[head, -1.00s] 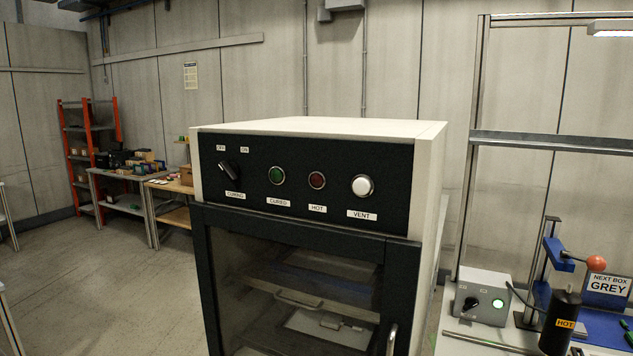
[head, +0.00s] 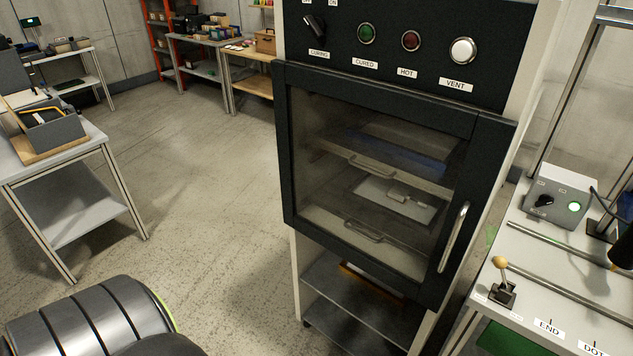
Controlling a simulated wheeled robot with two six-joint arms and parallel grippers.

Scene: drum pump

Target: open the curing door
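The curing door (head: 283,150) is a dark-framed glass door on the front of the cream cabinet. It looks shut. Its upright metal handle (head: 454,237) is on the right side of the frame. Through the glass I see shelves with handles and a pale flat piece (head: 396,197) inside. Above the door is a black panel with the curing knob (head: 314,27), a green lamp (head: 366,33), a red lamp (head: 411,40) and a white vent button (head: 463,50). Neither gripper shows; a dark rounded part of mine is at the lower left.
An open shelf (head: 350,300) is below the door. A bench (head: 520,240) with a grey control box (head: 556,195) and a small lever (head: 501,275) stands close on the right. A table (head: 75,160) is at the left. The floor between is clear.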

